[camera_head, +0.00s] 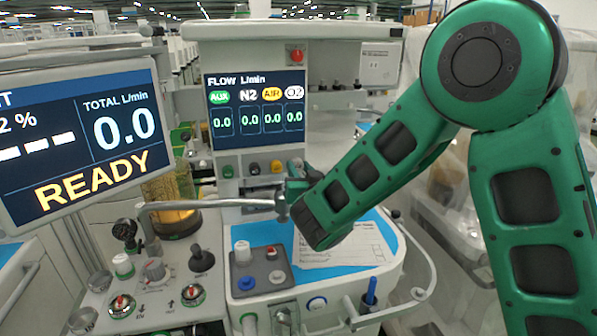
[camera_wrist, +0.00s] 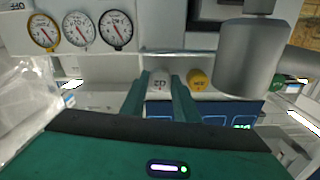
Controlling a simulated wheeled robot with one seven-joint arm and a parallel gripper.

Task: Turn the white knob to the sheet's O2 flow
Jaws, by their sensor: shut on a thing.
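The white knob (camera_wrist: 159,81) sits between my gripper's two fingers in the wrist view. My gripper (camera_wrist: 160,92) is shut on it, and the fingers cover its sides. In the head view my gripper (camera_head: 294,178) is at the right end of the knob row below the flow screen, mostly hidden by my arm. The flow screen (camera_head: 255,108) shows AUX, N2, AIR and O2 columns, each reading 0.0. The printed sheet (camera_head: 345,247) lies on the blue worktop, partly behind my arm; its text is too small to read.
A yellow knob (camera_wrist: 197,80) is close beside my fingers. Black (camera_head: 254,168) and green (camera_head: 227,171) knobs follow to the left. A metal bar (camera_head: 190,204) runs just below the row. The monitor (camera_head: 85,135) at left reads READY and total 0.0.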

